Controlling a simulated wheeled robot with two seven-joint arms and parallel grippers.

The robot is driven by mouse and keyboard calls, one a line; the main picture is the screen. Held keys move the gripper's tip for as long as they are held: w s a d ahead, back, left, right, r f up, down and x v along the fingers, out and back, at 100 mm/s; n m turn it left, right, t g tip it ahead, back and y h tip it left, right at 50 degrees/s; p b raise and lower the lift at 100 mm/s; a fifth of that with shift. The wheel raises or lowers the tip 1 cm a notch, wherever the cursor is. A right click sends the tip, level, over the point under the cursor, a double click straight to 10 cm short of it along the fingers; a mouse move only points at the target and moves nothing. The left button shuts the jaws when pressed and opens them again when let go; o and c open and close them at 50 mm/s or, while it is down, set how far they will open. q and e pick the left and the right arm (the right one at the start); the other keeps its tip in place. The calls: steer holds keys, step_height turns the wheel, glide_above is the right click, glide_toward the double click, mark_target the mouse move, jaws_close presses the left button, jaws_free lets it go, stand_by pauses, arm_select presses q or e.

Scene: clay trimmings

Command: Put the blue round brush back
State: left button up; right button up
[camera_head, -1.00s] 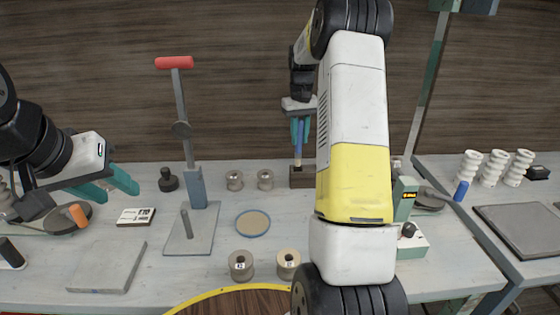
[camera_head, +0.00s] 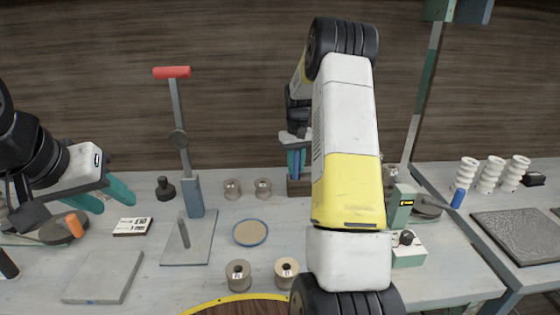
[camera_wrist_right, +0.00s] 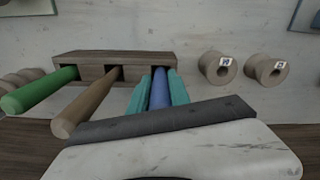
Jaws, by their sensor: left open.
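The blue round brush (camera_wrist_right: 159,92) is between the teal fingers of my right gripper (camera_wrist_right: 160,88), which is shut on its handle. In the head view my right gripper (camera_head: 296,162) is low over the wooden brush block (camera_head: 299,188). The block (camera_wrist_right: 84,60) also shows in the right wrist view, with the brush lined up at its right-hand slot; how deep its end sits is hidden. A green handle (camera_wrist_right: 40,92) and a brown handle (camera_wrist_right: 88,103) stand in the other slots. My left gripper (camera_head: 100,196) is open and empty at the left.
Wooden spools (camera_head: 263,188) stand left of the block. A press with a red handle (camera_head: 172,72), a blue-rimmed disc (camera_head: 251,233) and a grey slab (camera_head: 104,276) occupy the left and middle. My right arm hides part of the table right of the block.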

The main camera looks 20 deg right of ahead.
steer(key=o, duration=0.3)
steer(key=shift+o, duration=0.2)
steer(key=shift+r, duration=0.1)
step_height(320, 180, up, 12)
steer(key=shift+f, duration=0.1)
steer(key=s+a+r+t, duration=0.3)
steer(key=s+a+r, duration=0.6)
steer(key=s+r, duration=0.3)
steer(key=s+a+f+t+y, duration=0.1)
steer(key=s+a, duration=0.3)
steer(key=s, duration=0.6)
steer(key=s+a+f+t+y, duration=0.1)
steer(key=s+a, duration=0.3)
steer(key=s, duration=0.5)
steer(key=shift+s+f+n+t, duration=0.35)
steer(key=shift+f+t, duration=0.25)
steer(key=shift+f, duration=0.25)
